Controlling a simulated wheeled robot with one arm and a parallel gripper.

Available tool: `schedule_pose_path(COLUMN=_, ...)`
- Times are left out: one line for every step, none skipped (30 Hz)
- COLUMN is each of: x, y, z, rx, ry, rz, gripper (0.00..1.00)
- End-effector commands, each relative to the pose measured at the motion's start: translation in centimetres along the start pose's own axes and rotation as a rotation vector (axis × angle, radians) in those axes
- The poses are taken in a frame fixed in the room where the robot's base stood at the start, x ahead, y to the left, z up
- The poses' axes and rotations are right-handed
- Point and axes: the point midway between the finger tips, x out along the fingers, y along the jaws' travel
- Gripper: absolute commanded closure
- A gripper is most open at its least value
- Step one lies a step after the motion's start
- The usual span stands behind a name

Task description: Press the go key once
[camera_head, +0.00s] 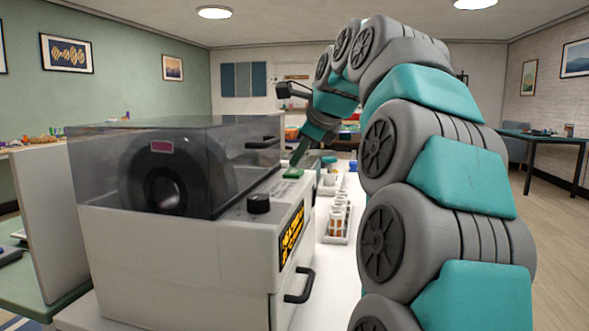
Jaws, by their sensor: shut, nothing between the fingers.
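A grey-white machine (180,250) with a clear dark lid stands at the left. On its top panel, right of the lid, is a green key (294,173), likely the go key; any label on it is too small to read. A round black knob (258,203) sits on the same panel, nearer to me. My gripper (297,160) is shut and empty, pointing down, with its tips just over or at the green key. I cannot tell whether the tips touch it.
A rack with several tubes (338,222) stands on the white table right of the machine. The lid has a black handle (262,143), and another handle (300,287) sticks out from the machine's front. My arm covers much of the right side.

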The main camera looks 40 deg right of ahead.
Motion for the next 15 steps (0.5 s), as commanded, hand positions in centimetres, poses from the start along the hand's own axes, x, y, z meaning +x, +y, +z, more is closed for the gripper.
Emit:
schedule_pose_path(x=0.0, y=0.0, z=0.0, rx=0.0, ry=0.0, rz=0.0, gripper=1.0)
schedule_pose_path(x=0.0, y=0.0, z=0.0, rx=0.0, ry=0.0, rz=0.0, gripper=1.0)
schedule_pose_path(x=0.0, y=0.0, z=0.0, rx=0.0, ry=0.0, rz=0.0, gripper=1.0)
schedule_pose_path(x=-0.1, y=0.0, z=0.0, rx=0.0, ry=0.0, rz=0.0, gripper=1.0)
schedule_pose_path(x=-0.1, y=-0.1, z=0.1, rx=0.0, ry=0.0, rz=0.0, gripper=1.0)
schedule_pose_path(x=-0.2, y=-0.2, z=0.2, rx=0.0, ry=0.0, rz=0.0, gripper=1.0)
schedule_pose_path(x=-0.4, y=-0.3, z=0.3, rx=0.0, ry=0.0, rz=-0.001, gripper=1.0)
schedule_pose_path(x=-0.6, y=-0.4, z=0.4, rx=0.0, ry=0.0, rz=-0.001, gripper=1.0)
schedule_pose_path(x=-0.8, y=-0.6, z=0.6, rx=0.0, ry=0.0, rz=-0.001, gripper=1.0)
schedule_pose_path(x=-1.0, y=-0.8, z=0.7, rx=0.0, ry=-0.001, rz=-0.001, gripper=1.0)
schedule_pose_path(x=-1.2, y=-0.9, z=0.9, rx=0.0, ry=-0.001, rz=-0.001, gripper=1.0)
schedule_pose_path(x=-1.5, y=-1.1, z=1.1, rx=0.0, ry=-0.001, rz=-0.002, gripper=1.0)
schedule_pose_path(x=-1.7, y=-1.3, z=1.2, rx=0.0, ry=-0.001, rz=-0.002, gripper=1.0)
schedule_pose_path(x=-1.9, y=-1.4, z=1.4, rx=0.0, ry=-0.001, rz=-0.002, gripper=1.0)
schedule_pose_path(x=-2.1, y=-1.6, z=1.6, rx=0.0, ry=-0.001, rz=-0.002, gripper=1.0)
